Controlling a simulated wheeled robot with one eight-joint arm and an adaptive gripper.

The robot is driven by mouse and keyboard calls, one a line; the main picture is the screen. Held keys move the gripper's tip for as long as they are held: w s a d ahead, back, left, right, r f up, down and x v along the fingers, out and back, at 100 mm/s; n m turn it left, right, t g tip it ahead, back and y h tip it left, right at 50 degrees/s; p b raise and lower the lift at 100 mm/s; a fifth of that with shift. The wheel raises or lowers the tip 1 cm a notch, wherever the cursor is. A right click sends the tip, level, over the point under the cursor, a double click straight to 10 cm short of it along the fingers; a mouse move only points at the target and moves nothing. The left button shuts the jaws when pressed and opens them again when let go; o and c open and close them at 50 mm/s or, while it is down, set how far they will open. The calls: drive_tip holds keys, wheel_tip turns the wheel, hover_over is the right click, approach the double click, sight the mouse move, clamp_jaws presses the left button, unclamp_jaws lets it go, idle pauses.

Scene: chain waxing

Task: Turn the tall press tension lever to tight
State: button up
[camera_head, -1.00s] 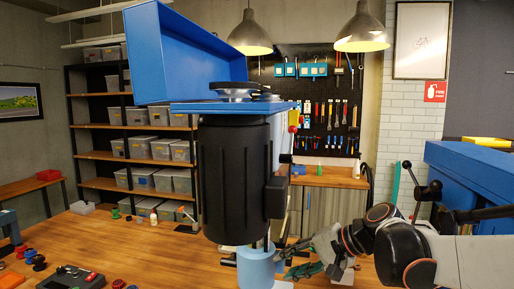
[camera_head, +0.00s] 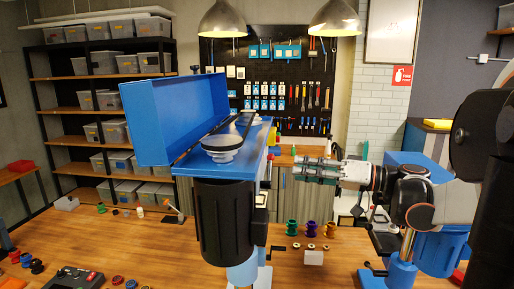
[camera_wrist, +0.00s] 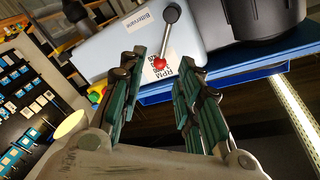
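The tall press (camera_head: 195,130) stands left of centre in the head view, with its blue belt cover open over the belt and pulleys (camera_head: 223,142) and a black motor (camera_head: 224,222) below. My gripper (camera_head: 297,168) is to its right, level with the press head and pointing left at it. In the wrist view my gripper (camera_wrist: 165,68) is open, its green-padded fingers apart and empty. I see no clear contact.
Coloured spools (camera_head: 313,228) and several small parts lie on the wooden bench (camera_head: 175,262). A tool board (camera_head: 290,90) and shelves of bins (camera_head: 100,125) are behind.

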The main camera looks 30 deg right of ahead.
sight(270, 170)
drive_tip(key=x, duration=0.7)
drive_tip(key=shift+r+p, duration=0.3)
drive_tip(key=shift+r, duration=0.05)
drive_tip(key=shift+w, duration=0.1)
clamp_jaws()
